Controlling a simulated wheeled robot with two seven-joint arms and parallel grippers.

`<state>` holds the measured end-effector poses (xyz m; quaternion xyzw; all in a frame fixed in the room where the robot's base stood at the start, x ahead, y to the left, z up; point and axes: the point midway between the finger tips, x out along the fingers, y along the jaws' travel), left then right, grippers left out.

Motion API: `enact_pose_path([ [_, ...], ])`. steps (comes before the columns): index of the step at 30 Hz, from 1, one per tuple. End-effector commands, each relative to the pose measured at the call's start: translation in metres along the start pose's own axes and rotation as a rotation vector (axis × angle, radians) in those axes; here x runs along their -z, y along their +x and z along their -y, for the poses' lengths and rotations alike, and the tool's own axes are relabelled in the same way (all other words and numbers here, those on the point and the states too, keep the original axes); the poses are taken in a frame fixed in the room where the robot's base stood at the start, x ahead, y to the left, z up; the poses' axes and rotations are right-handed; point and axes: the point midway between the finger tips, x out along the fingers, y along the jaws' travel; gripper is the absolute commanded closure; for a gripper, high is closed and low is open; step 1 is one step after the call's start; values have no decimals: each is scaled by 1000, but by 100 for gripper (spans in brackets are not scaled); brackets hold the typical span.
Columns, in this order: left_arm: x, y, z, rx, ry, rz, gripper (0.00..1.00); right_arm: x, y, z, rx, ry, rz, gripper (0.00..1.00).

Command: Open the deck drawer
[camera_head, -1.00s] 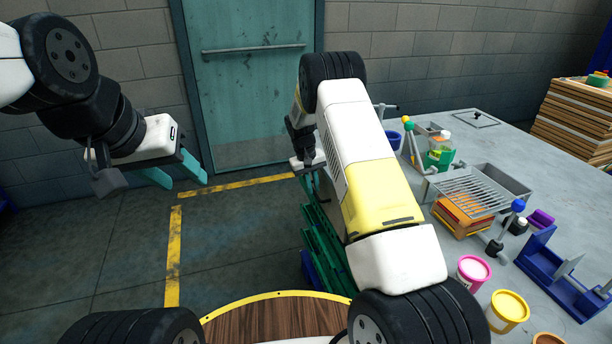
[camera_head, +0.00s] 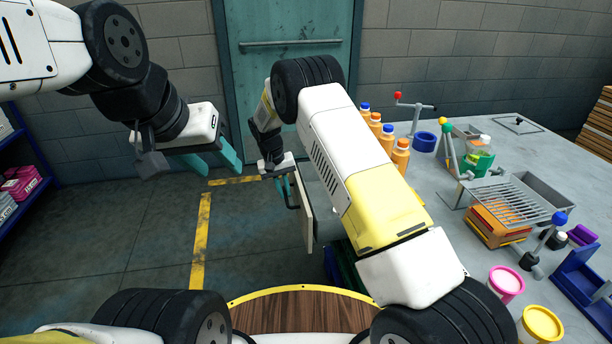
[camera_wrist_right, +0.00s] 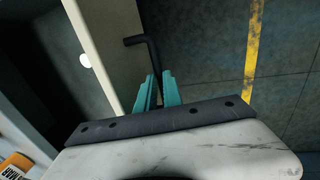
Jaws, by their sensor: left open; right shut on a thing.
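The deck drawer's pale front panel (camera_head: 305,212) stands out to the left of the workbench, with a grey drawer side behind it. It also shows in the right wrist view (camera_wrist_right: 112,42). A black bar handle (camera_wrist_right: 148,44) is on the panel. My right gripper (camera_head: 284,188) is shut on the handle; its teal fingertips (camera_wrist_right: 158,88) close around the bar in the wrist view. Much of the drawer is hidden behind my right arm. My left gripper (camera_head: 212,160) is open and empty, raised over the floor at the left.
The grey workbench (camera_head: 462,240) holds orange bottles (camera_head: 400,155), a wire rack (camera_head: 505,203), a pink tub (camera_head: 505,282) and a yellow tub (camera_head: 540,325). A blue shelf (camera_head: 35,205) is at the far left. The floor around the yellow line (camera_head: 202,240) is clear.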

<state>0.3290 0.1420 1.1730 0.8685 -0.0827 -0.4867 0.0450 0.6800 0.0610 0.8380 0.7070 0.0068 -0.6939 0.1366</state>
Motion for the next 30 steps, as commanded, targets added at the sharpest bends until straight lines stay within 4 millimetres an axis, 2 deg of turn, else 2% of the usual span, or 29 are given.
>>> enact_pose_path([
  [1,0,0,0,0,0,0,54,0,-3,14,0,-5,-1,100],
  [6,0,0,0,0,0,0,54,1,-9,46,-1,-2,-1,100],
  [12,0,0,0,0,0,0,54,1,-14,70,0,0,-1,100],
  [18,0,0,0,0,0,0,54,1,-15,81,0,-1,1,100],
  [29,0,0,0,0,0,0,54,1,-16,82,0,0,0,100],
  [30,0,0,0,0,0,0,54,1,-16,82,0,0,0,87],
])
